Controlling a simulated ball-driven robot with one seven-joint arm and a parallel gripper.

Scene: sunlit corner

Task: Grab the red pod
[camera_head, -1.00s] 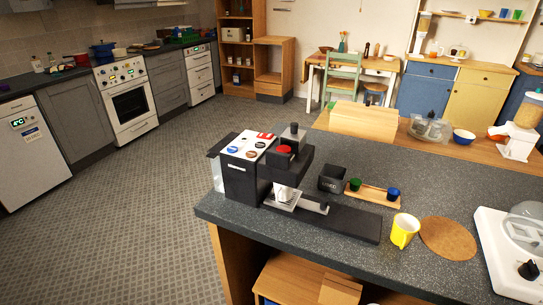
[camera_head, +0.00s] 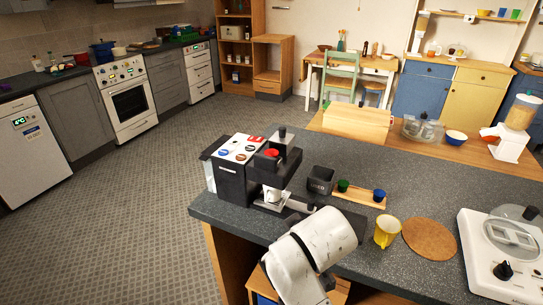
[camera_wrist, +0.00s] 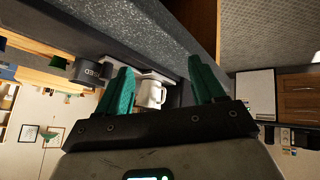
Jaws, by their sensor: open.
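The red pod (camera_head: 271,153) sits in the open top of the black coffee machine (camera_head: 232,185) in the head view. A white cup (camera_head: 273,195) stands under the machine's head; a white cup also shows in the wrist view (camera_wrist: 150,94), beyond and between my fingers. My gripper (camera_wrist: 161,66) has two green fingers spread apart with nothing held between them. In the head view my white arm reaches up in front of the counter, below and right of the machine; its fingers cannot be made out there. I cannot make out the red pod in the wrist view.
A black box (camera_head: 320,180), a wooden holder (camera_head: 360,198) with a green pod (camera_head: 343,185) and a blue pod (camera_head: 379,195), a yellow mug (camera_head: 387,231) and a round cork mat (camera_head: 430,239) are right of the machine. A white appliance (camera_head: 505,255) stands far right.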

